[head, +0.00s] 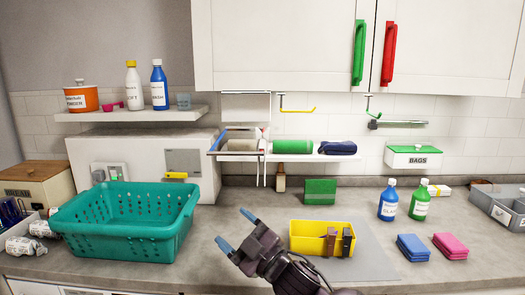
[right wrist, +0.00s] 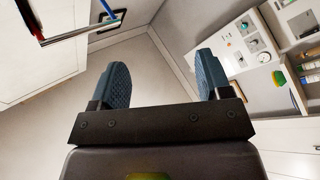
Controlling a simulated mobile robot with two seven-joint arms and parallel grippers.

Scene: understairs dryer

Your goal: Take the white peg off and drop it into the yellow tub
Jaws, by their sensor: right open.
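The yellow tub (head: 300,238) stands on the grey counter right of centre, with a brown peg (head: 331,241) and a dark peg (head: 347,242) at its front rim. I cannot make out a white peg for certain; the white rack (head: 290,157) under the wall cupboard has pale parts where one would blend in. My right gripper (head: 236,229) is open with blue fingertips, left of the tub and above the counter. In the right wrist view the gripper (right wrist: 160,88) has its fingers wide apart with nothing between them. My left gripper is not in view.
A teal basket (head: 125,222) stands left of my right gripper. Rolled cloths lie on the rack, with a green sponge (head: 320,191) below it. Blue and green bottles (head: 388,203) and sponges (head: 413,247) stand right of the tub.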

